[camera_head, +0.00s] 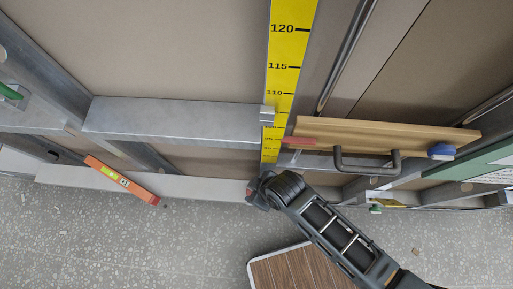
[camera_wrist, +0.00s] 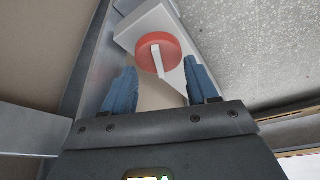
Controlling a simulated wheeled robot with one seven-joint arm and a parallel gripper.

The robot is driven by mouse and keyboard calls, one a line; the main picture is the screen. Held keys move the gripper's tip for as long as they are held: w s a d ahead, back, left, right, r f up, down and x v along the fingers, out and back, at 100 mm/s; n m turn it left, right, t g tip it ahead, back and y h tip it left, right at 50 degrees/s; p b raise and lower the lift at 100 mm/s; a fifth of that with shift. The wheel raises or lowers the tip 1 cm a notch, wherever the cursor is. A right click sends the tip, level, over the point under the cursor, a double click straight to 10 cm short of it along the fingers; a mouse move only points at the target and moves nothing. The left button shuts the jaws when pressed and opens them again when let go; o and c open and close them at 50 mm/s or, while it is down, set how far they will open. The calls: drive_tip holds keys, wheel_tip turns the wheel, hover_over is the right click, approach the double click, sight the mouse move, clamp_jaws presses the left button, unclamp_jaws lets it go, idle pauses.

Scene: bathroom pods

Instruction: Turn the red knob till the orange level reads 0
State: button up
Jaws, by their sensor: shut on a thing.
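The red knob (camera_wrist: 158,50) is round, with a white bar across its face, and sits on a white block in the wrist view. My gripper (camera_wrist: 161,66) has its blue fingers on either side of the knob and is shut on it; the exact contact is hard to see. In the head view my gripper (camera_head: 257,190) is at the white rail's right part, and its tips are mostly hidden. The orange level (camera_head: 121,180) is at the left in the head view, slanting down to the right across the white rail. Its yellow-green vial shows, but its reading is too small to tell.
A yellow measuring strip (camera_head: 286,62) stands just above my gripper. A grey metal beam (camera_head: 180,118) runs left of it. A wooden board (camera_head: 385,134) and a dark handle (camera_head: 366,168) are at the right. A brown wood-grained panel (camera_head: 300,270) lies below on the speckled floor.

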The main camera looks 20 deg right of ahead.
drive_tip(key=shift+w+a+r, duration=0.25)
drive_tip(key=o, duration=1)
drive_tip(key=shift+s+d+f, duration=0.1)
drive_tip(key=shift+s, duration=0.05)
drive_tip(key=shift+o, duration=0.3)
drive_tip(key=shift+d+f, duration=0.1)
drive_tip(key=shift+d+f, duration=0.1)
drive_tip(key=shift+d, duration=0.1)
drive_tip(key=shift+s, duration=0.1)
